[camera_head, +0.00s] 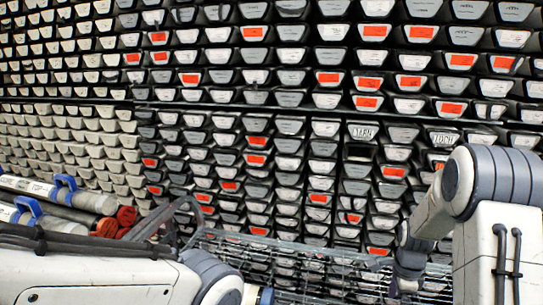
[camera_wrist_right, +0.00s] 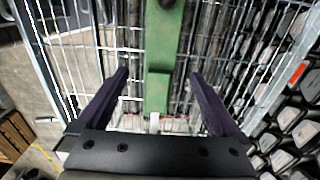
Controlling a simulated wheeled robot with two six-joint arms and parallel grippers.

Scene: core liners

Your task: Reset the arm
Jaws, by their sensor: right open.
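My right arm (camera_head: 430,215) comes in from the right in the head view and bends down toward a wire cart. My right gripper (camera_wrist_right: 160,77) shows in the right wrist view, its two dark fingers wide apart with nothing gripped. A green upright bar (camera_wrist_right: 163,50) shows between and beyond the fingers; I cannot tell how far away it is. My left arm (camera_head: 110,275) lies across the lower left of the head view. Its gripper is outside the picture.
A wire cart (camera_head: 310,257) stands low in front of the wall of stacked core liners (camera_head: 260,110), many with orange labels. Grey tubes with blue clamps (camera_head: 65,185) and red ends (camera_head: 126,215) lie at the left. The cart's wire sides (camera_wrist_right: 65,60) flank my right gripper.

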